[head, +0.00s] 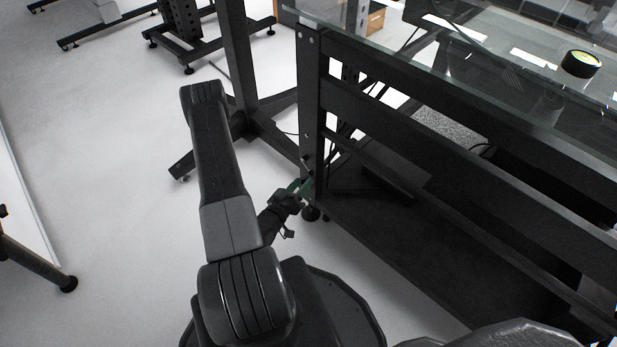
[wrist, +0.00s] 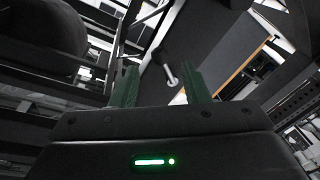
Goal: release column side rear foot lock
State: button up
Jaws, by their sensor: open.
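A dark table leg (head: 309,110) stands right of my arm in the head view, with a round black foot (head: 311,213) at its base. My gripper (head: 302,186) is low beside this leg, just above the foot, its green fingers close to the leg. I cannot tell whether they touch it. No foot lock can be made out clearly in the head view. In the wrist view my gripper (wrist: 160,66) has its two green fingers apart, with a small grey and black cylindrical part (wrist: 168,72) showing between them. I cannot tell what this part is or how far off it lies.
The glass-topped black frame (head: 430,150) fills the right side, with a dark lower panel behind the leg. Another black stand (head: 235,60) with splayed feet is beyond my arm. A table leg (head: 40,262) stands at far left. The pale floor left of my arm is free.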

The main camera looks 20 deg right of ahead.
jog(key=x, duration=0.4)
jog(key=shift+w+d+b, duration=0.15)
jog(key=shift+d+b, duration=0.1)
jog(key=shift+b, duration=0.1)
